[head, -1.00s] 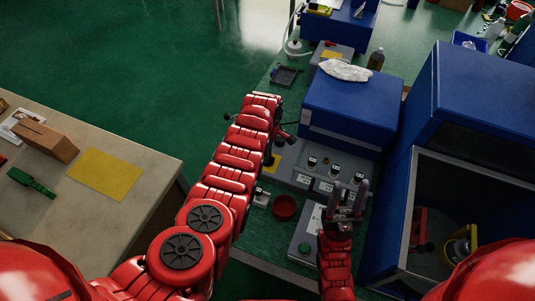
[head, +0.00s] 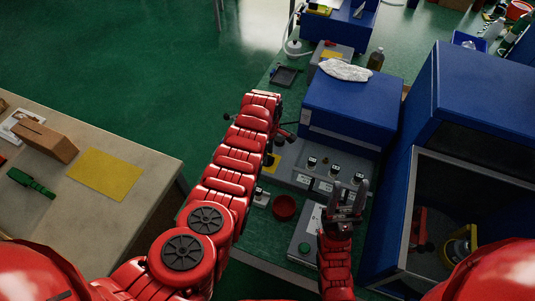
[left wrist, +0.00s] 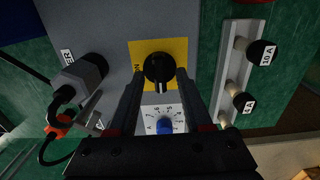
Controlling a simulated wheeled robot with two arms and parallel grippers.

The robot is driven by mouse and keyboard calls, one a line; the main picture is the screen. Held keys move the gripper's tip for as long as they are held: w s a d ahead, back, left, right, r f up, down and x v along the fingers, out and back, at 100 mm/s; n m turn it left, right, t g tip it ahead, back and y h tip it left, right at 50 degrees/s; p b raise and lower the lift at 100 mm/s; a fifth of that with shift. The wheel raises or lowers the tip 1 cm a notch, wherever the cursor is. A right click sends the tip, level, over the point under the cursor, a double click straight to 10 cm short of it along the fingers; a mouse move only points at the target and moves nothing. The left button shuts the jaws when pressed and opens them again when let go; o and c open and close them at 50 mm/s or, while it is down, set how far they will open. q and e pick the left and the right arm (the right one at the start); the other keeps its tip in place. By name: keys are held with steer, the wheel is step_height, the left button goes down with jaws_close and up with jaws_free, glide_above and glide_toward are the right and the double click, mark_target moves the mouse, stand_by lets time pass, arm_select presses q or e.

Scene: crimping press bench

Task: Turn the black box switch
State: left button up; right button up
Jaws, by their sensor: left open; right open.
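A black rotary switch (left wrist: 158,66) sits on a yellow plate (left wrist: 138,48) on the face of a grey box (left wrist: 110,30) in the left wrist view. My left gripper (left wrist: 156,77) is open, with one finger on each side of the switch. I cannot tell whether the fingers touch it. In the head view my left arm hides the switch; only part of a yellow plate (head: 272,161) shows beside it. My right gripper (head: 347,194) is open and empty, above the bench near the grey control panel.
A blue knob on a white dial (left wrist: 165,125) lies just below the switch. A grey connector (left wrist: 82,75) with a cable is on the left, and black labelled knobs (left wrist: 262,52) are on the right. A red dish (head: 284,207) and a blue machine (head: 352,103) stand near my arms.

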arm_select(q)
steer(key=shift+w+r, duration=0.15)
steer(key=shift+r, duration=0.3)
step_height(320, 180, up, 7)
steer(key=shift+f+b, duration=0.15)
steer(key=shift+b, duration=1)
step_height(320, 180, up, 9)
steer(key=p, duration=0.2)
